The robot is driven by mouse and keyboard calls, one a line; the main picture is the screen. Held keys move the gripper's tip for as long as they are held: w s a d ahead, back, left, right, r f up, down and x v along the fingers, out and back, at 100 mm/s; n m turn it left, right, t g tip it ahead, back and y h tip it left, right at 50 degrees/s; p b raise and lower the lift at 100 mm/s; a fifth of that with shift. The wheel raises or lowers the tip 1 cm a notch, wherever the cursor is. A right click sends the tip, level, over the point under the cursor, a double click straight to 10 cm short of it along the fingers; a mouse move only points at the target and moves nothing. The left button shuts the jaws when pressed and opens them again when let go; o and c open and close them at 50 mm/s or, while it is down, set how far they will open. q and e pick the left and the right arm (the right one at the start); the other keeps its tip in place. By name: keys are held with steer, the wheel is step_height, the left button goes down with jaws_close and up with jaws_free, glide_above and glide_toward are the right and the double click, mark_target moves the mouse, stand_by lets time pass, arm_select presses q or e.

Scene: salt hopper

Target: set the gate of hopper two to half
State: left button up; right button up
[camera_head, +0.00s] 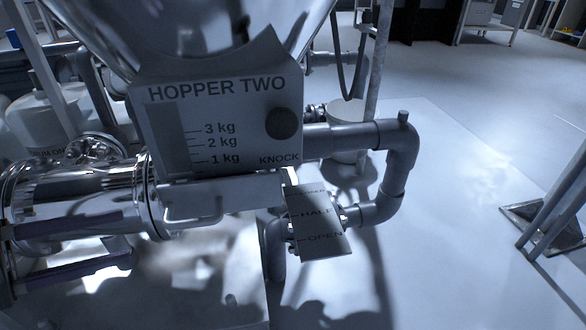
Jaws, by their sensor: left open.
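Hopper two (217,92) stands at the upper middle, with its name plate, a kg scale and a round dark KNOCK knob (283,123). Under the plate is a flat pale gate slide (245,190) with a U-shaped handle (192,219) at its front. A tilted label plate (318,226) to its right reads HALF and OPEN, with a further word at its top too unclear to read. I see no clear pointer for the gate's setting. My left gripper (128,238) is at the lower left, its two dark fingers apart and empty, left of the handle. My right gripper is out of view.
A shiny flanged cylinder (85,193) lies left of the hopper, just above my left gripper. A grey pipe (400,165) bends down right of the hopper. A white bucket (347,115) stands behind. The floor at right is open up to a metal stand (545,225).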

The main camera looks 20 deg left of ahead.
mark_target(170, 228)
arm_select(q)
steer(key=shift+m+h, duration=0.3)
steer(key=shift+h, duration=0.1)
steer(key=b+x, duration=0.3)
steer(key=x, duration=0.6)
steer(key=shift+w+d+f+b, duration=0.15)
steer(key=shift+d+f+b, duration=0.1)
steer(key=shift+b, duration=0.15)
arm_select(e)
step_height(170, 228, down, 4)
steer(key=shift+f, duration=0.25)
arm_select(q)
steer(key=shift+c, duration=0.2)
jaws_close()
